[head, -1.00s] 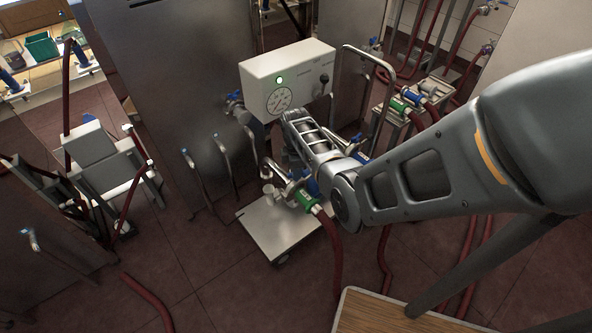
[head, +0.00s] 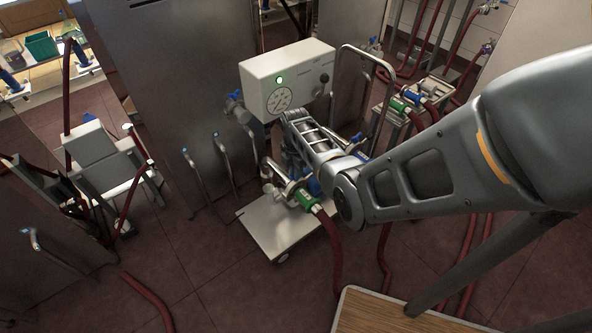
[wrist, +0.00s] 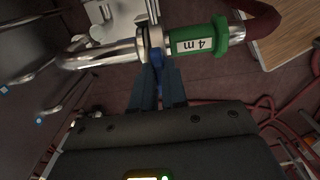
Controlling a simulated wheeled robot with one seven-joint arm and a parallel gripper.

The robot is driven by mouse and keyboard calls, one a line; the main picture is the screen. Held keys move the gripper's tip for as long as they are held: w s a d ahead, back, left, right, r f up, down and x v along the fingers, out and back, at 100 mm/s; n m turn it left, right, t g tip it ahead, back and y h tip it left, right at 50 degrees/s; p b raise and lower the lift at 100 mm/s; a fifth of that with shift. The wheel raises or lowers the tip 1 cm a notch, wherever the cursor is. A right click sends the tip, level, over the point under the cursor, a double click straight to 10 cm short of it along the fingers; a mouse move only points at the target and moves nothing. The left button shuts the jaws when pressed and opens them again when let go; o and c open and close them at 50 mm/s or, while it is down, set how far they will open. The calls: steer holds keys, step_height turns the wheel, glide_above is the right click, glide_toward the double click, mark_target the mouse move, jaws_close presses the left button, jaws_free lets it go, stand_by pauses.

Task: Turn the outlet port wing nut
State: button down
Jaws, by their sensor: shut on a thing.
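In the wrist view, a metal clamp (wrist: 151,42) joins a curved steel pipe (wrist: 95,57) to a green hose fitting (wrist: 202,42) labelled "4 m". A blue wing nut (wrist: 157,56) sits on the clamp. My gripper (wrist: 158,70) is shut on the wing nut, and its two dark fingers hide part of it. In the head view, the green fitting (head: 305,200) is above the cart's base plate. My arm hides the fingers and most of the wing nut there.
The pump cart has a white control box (head: 290,75) with a gauge and a lit green lamp, and a low base plate (head: 270,230). A dark red hose (head: 336,255) hangs from the fitting. A wooden tabletop (head: 385,315) is at the bottom. Bare floor lies left of the cart.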

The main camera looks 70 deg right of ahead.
steer(key=c, duration=1.2)
jaws_free()
steer(key=shift+o, duration=0.2)
steer(key=shift+r, duration=0.1)
step_height(320, 180, up, 8)
steer(key=shift+f, duration=0.2)
